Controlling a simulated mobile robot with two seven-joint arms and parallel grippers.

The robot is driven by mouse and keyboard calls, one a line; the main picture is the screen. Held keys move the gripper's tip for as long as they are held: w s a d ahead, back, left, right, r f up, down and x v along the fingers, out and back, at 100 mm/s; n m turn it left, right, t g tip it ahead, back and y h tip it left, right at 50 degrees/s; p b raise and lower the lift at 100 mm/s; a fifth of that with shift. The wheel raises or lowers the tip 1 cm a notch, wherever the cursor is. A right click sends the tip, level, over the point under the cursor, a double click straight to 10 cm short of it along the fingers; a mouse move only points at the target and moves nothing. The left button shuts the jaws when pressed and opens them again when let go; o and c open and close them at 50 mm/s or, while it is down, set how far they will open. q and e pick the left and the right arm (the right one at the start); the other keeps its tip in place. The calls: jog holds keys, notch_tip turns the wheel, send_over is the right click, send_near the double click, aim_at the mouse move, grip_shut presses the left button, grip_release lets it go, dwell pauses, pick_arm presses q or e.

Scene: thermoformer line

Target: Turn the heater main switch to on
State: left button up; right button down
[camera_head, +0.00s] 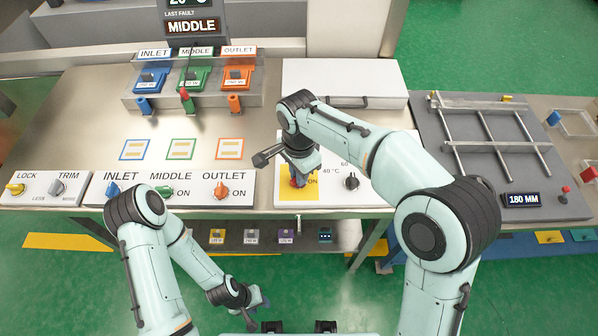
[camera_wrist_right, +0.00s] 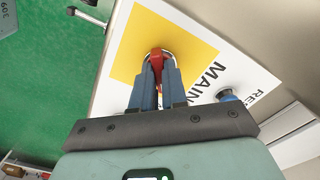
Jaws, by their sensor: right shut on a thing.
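The heater main switch is a red handle (camera_wrist_right: 156,58) on a yellow square plate lettered MAIN (camera_wrist_right: 185,30); an ON mark shows beside it in the head view. My right gripper (camera_head: 299,176) is over this plate, pointing down. In the wrist view its two blue fingers (camera_wrist_right: 157,72) are closed on the red handle from both sides. The gripper and arm hide most of the switch in the head view, so its exact angle is hard to tell. My left gripper (camera_head: 262,301) hangs low in front of the bench, away from the panel; its jaws are too small to judge.
A blue knob (camera_wrist_right: 226,95) sits close beside the yellow plate. A black temperature dial (camera_head: 351,181) is right of the switch. The INLET, MIDDLE and OUTLET knob panel (camera_head: 190,202) is to the left. A grey frame table (camera_head: 430,120) stands at the right.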

jog(key=m, duration=0.4)
jog(key=shift+a, duration=0.1)
pick_arm(q)
jog(key=shift+s, duration=0.1)
pick_arm(e)
jog(key=shift+m, duration=1.7)
jog(key=c, duration=1.2)
grip_release()
jog(key=shift+o, duration=0.2)
jog(key=shift+r, duration=0.1)
